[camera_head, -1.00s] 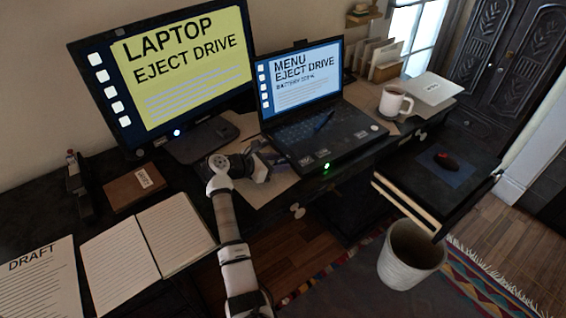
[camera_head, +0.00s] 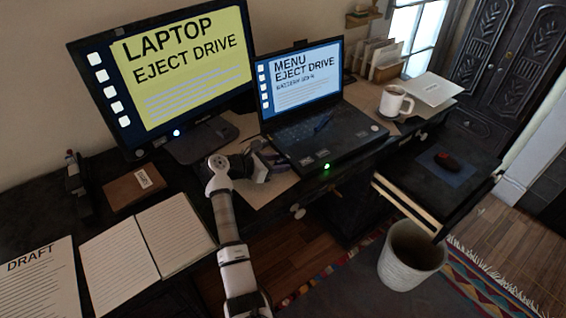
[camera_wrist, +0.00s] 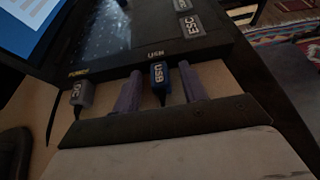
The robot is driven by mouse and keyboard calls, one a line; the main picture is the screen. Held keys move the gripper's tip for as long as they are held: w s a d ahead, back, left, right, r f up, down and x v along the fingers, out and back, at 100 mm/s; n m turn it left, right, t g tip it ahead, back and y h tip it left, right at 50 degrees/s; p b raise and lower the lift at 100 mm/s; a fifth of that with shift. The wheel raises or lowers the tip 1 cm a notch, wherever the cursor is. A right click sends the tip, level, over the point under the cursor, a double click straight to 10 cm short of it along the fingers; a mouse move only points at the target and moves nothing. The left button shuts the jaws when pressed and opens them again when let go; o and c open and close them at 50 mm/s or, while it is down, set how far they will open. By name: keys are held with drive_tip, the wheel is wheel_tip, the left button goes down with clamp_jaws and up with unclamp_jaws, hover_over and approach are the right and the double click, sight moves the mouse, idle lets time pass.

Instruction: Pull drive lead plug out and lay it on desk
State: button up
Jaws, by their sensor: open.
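My gripper (camera_wrist: 160,88) is open, with one purple finger on each side of this plug. Gaps show between the fingers and the plug. In the head view my gripper (camera_head: 270,158) is at the laptop's left side, and the plug is too small to make out there. The laptop (camera_head: 322,130) stands open on the dark desk (camera_head: 55,215). The rest of the plug's lead is hidden behind my gripper.
A grey plug marked DC (camera_wrist: 82,94) sits left of the USB plug, close to my left finger. A monitor (camera_head: 165,75), a brown labelled box (camera_head: 134,189), an open notebook (camera_head: 150,245) and a mug (camera_head: 394,103) stand around. A bin (camera_head: 410,262) is on the floor.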

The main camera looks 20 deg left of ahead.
drive_tip(key=shift+c, duration=0.3)
clamp_jaws()
drive_tip(key=shift+s, duration=0.1)
drive_tip(key=shift+s+a+f+b, duration=0.1)
drive_tip(key=shift+s+a+b, duration=0.2)
drive_tip(key=shift+s+a, duration=0.75)
drive_tip(key=shift+s+a+f+b, duration=0.1)
drive_tip(key=shift+s+a+b, duration=0.2)
drive_tip(key=shift+s+a, duration=0.75)
drive_tip(key=shift+s+d, duration=0.2)
drive_tip(key=shift+s, duration=0.05)
